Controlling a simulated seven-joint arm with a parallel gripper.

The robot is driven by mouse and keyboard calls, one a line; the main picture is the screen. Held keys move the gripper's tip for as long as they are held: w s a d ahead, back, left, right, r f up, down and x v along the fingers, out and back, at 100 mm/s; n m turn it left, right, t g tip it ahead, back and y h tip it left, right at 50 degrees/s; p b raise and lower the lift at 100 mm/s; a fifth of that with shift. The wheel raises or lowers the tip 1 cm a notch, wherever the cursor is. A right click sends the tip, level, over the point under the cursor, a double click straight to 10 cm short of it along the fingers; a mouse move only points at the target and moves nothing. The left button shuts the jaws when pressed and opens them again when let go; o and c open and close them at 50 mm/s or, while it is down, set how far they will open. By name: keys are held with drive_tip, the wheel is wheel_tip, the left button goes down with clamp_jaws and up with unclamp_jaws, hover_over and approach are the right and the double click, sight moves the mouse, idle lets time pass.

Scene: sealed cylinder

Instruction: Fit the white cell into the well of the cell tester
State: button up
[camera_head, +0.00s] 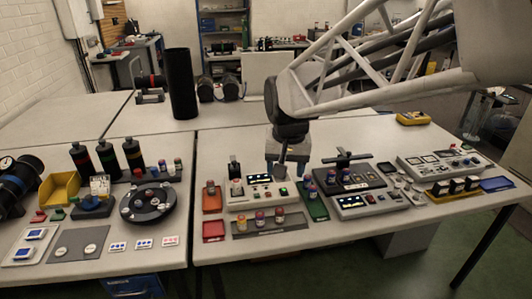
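A pale console with a lit dark display (258,179) and small coloured buttons stands on the right-hand table; it may be the cell tester. A similar console (352,202) stands to its right, so I cannot tell for certain which is the tester. A small pale cylinder (237,187) stands at the first console's left side; it may be the white cell, but it is too small to be sure. My gripper (283,158) points down just behind and above the first console's right part. Its fingertips are too small and dark to show whether they are open or hold anything.
A grey tray (240,231) with several small cells lies in front of the first console. Red trays (213,231) lie left of it, a green tray (316,208) right. A round black carousel (150,203) is on the left table. A tall black cylinder (182,85) stands behind.

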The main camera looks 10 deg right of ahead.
drive_tip(key=s+d+f+n, duration=0.1)
drive_tip(key=s, duration=0.8)
drive_tip(key=s+d+n+t, duration=0.1)
drive_tip(key=s+d, duration=0.1)
drive_tip(key=s, duration=0.7)
drive_tip(key=shift+s+f, duration=0.4)
